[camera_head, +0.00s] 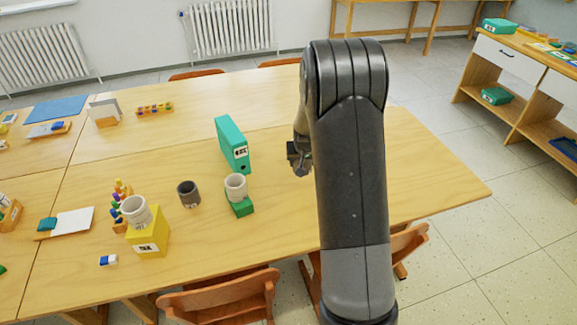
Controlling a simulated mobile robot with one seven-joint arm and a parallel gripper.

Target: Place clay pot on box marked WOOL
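A white cup-shaped pot (135,211) stands on a yellow box (148,242) with a white label at the front left of the table. A second white pot (236,187) stands on a small green box (240,208). A dark grey pot (189,194) stands on the table between them. The labels are too small to read, so I cannot tell which box is marked WOOL or which pot is the clay one. My gripper (299,158) is above the table, right of the green binder and apart from the pots. My arm partly hides it, and its fingers are unclear.
An upright green binder (232,145) stands behind the second white pot. Colored pens (119,197) stand behind the yellow box, and a blue-white eraser (108,260) lies in front. Chairs (222,298) line the front edge. The table's right part is clear.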

